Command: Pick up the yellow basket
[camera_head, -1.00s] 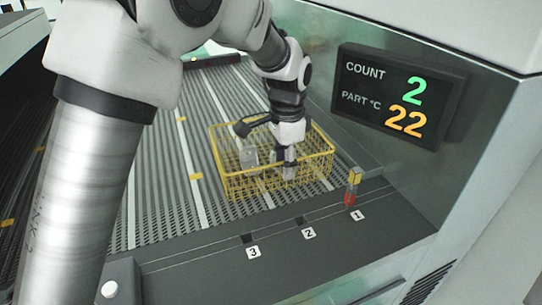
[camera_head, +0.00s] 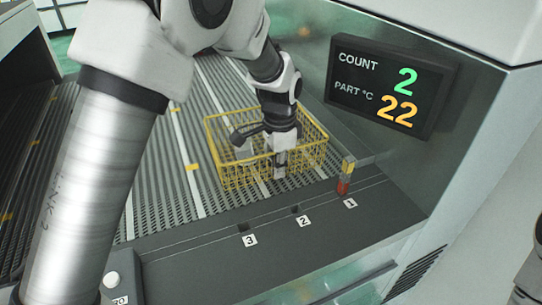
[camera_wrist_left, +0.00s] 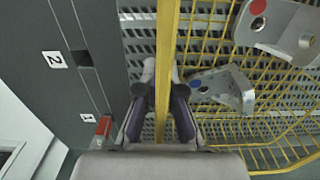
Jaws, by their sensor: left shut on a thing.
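The yellow basket (camera_head: 238,179) is a wire-mesh crate standing on the ribbed conveyor, beside the dark edge strip with numbered slots. My left gripper (camera_head: 279,172) comes down at its near side. In the left wrist view, the gripper (camera_wrist_left: 160,108) is shut on the basket's thick yellow rim (camera_wrist_left: 167,45), one finger on each side. Two grey castings lie inside the basket, one with a red dot (camera_wrist_left: 275,28) and one with a blue dot (camera_wrist_left: 222,88). The fingertips are partly hidden in the head view. My right gripper is not visible.
A display (camera_head: 388,88) reading COUNT 2 and PART °C 22 is on the wall to the right. A small red and yellow post (camera_head: 345,178) stands near slot 1, close to the basket's right front corner. The conveyor left of the basket is clear.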

